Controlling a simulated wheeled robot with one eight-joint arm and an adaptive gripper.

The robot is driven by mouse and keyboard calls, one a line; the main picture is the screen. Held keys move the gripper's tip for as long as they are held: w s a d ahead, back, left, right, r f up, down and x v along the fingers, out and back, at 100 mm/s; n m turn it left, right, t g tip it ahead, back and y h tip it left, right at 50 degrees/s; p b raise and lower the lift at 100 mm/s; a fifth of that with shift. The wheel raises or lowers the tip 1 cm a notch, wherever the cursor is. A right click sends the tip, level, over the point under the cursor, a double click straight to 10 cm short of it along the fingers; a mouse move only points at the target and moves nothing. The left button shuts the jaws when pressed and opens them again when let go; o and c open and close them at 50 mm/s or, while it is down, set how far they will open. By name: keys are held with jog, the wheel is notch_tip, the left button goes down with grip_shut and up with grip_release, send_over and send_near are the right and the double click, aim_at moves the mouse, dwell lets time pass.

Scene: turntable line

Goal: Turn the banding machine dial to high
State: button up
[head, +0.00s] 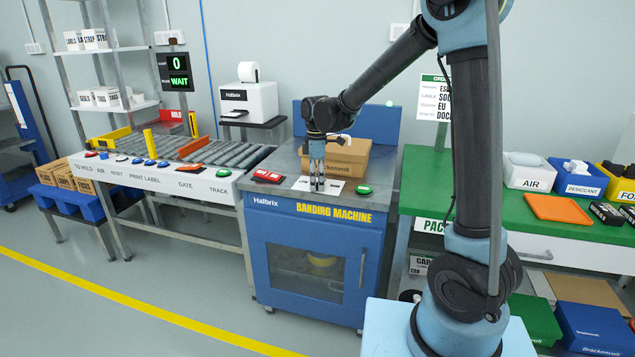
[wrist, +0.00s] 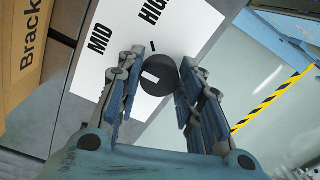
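The banding machine (head: 315,250) is a blue cabinet with a grey metal top, left of my arm's base. Its dial (wrist: 159,77) is a black round knob on a white plate (wrist: 110,80) marked MID and HIGH. The dial's white mark lies on its left part, toward the MID side and away from the black tick by HIGH. My gripper (wrist: 162,68) is open, with one finger on each side of the dial; I cannot tell if either touches it. In the head view my gripper (head: 317,183) points down over the plate and hides the dial.
A cardboard box (head: 345,158) sits on the machine top behind my gripper. A red button (head: 268,176) is left of the plate and a green one (head: 363,190) right. A roller conveyor (head: 215,152) adjoins at left, a green packing bench (head: 480,205) at right.

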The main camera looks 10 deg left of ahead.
jog(key=shift+w+m, duration=0.1)
jog(key=shift+m, duration=0.2)
jog(key=m, duration=0.4)
jog(key=shift+m, duration=2.2)
jog(key=o, duration=1.1)
jog(key=shift+c, duration=0.2)
jog(key=shift+r, duration=0.5)
notch_tip(320, 180, up, 11)
